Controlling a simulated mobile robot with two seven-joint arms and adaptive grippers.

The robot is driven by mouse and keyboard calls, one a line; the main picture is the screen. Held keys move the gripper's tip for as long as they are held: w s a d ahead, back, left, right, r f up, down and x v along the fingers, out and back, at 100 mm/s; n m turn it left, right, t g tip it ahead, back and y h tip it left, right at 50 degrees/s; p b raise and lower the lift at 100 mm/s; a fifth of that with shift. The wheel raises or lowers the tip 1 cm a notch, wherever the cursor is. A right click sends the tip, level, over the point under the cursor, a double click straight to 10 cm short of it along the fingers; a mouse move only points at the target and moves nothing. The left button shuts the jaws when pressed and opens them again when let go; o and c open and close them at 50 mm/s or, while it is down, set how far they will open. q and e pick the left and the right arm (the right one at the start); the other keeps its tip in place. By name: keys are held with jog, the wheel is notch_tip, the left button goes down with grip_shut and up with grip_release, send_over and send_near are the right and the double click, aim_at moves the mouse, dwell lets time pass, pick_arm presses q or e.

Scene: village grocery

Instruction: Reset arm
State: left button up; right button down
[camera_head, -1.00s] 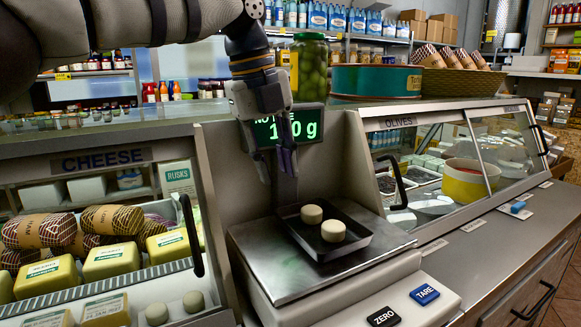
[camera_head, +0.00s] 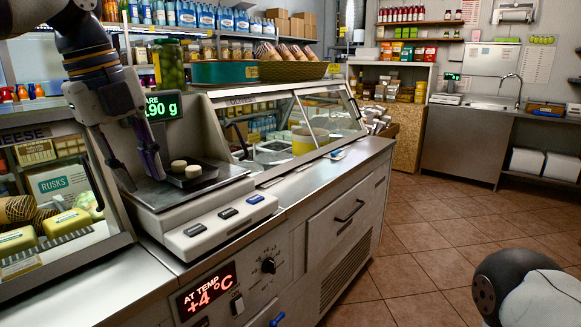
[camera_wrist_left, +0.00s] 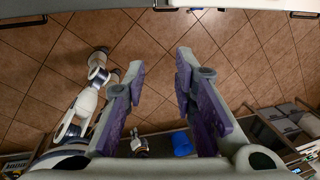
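My left gripper (camera_head: 142,182) hangs fingers-down at the left side of the scale, beside its dark tray (camera_head: 206,180). Its purple-padded fingers stand apart with nothing between them, as the left wrist view (camera_wrist_left: 160,65) also shows. Two pale round cheeses (camera_head: 193,171) sit on the tray, apart from the gripper. The scale's green display (camera_head: 163,107) is partly hidden by the gripper; the visible part reads "90 g". A dark and white rounded part of my own body shows at the lower right, but no right gripper can be made out.
The cheese case (camera_head: 60,235) stands left of the scale. The glass-fronted olives case (camera_head: 300,125) is to its right. A jar (camera_head: 169,65) and a green tub (camera_head: 222,73) stand on the upper ledge. Tiled floor (camera_head: 430,240) is open at the right.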

pick_arm(q)
jog(key=s+d+f+n+g+h, duration=0.1)
jog(key=s+d+f+n, duration=0.3)
jog(key=f, duration=0.9)
jog(key=w+d+f+n+g+h, duration=0.15)
jog(key=d+f, duration=0.45)
jog(key=f, duration=0.8)
jog(key=s+d+f+n, duration=0.2)
jog(key=s+f+n, duration=0.5)
jog(key=s+f, duration=0.5)
jog(key=s+a+f+n+g+y, duration=0.1)
jog(key=s+a+f+n, duration=0.2)
jog(key=s, duration=0.4)
jog(key=s+a+f+n+g, duration=0.1)
jog(key=s+f+n, duration=0.3)
jog(key=s+f, duration=0.15)
jog(key=s+a+n+y, duration=0.3)
jog(key=s+a+n, duration=0.3)
jog(key=s, duration=0.8)
jog(key=shift+a+n, duration=0.35)
jog(key=shift+a, duration=0.6)
